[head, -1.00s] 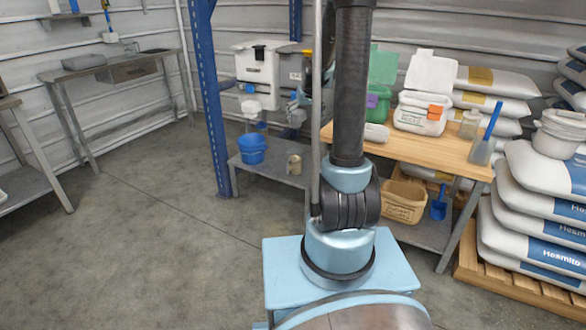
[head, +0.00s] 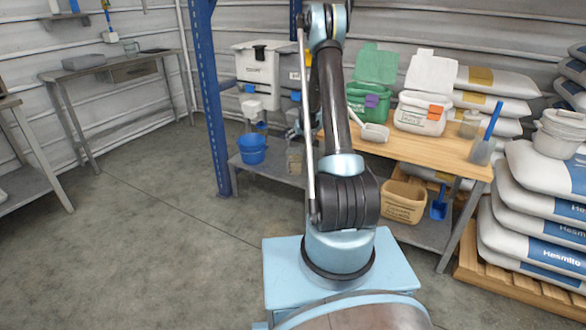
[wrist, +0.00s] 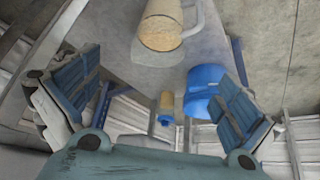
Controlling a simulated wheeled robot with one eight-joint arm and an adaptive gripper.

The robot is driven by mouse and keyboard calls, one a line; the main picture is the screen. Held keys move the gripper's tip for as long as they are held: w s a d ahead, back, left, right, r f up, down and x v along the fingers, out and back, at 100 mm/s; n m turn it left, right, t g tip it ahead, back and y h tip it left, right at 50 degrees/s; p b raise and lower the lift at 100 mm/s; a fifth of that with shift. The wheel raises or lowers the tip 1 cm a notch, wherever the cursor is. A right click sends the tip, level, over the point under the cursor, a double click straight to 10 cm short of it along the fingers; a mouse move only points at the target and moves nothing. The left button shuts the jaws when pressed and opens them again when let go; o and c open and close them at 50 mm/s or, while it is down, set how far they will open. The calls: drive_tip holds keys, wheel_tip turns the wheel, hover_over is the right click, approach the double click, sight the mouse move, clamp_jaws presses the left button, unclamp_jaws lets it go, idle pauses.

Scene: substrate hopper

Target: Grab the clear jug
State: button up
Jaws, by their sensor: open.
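The clear jug (wrist: 161,27) has a handle and tan grainy contents. It shows at the top of the wrist view, its upper part cut off by the frame edge. In the head view the jug (head: 295,160) stands on the grey low shelf, right of the blue bucket, close beside my arm. My gripper (wrist: 154,100) is open, its two blue-grey fingers spread wide with nothing between them. The jug appears beyond the fingertips, apart from them. In the head view my gripper is mostly hidden behind my arm.
The blue bucket (head: 252,149) stands beside the jug, under a white dispenser (head: 252,108). A blue rack post (head: 210,110) rises at left. A wooden table (head: 440,151) with tubs and a scoop (head: 374,132) is at right. The floor at left is clear.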

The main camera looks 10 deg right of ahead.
sight(294, 159)
drive_tip(key=shift+x, duration=10.15)
drive_tip(key=shift+d, duration=0.1)
drive_tip(key=c, duration=1.4)
drive_tip(key=shift+o, duration=0.2)
drive_tip(key=shift+r, duration=0.15)
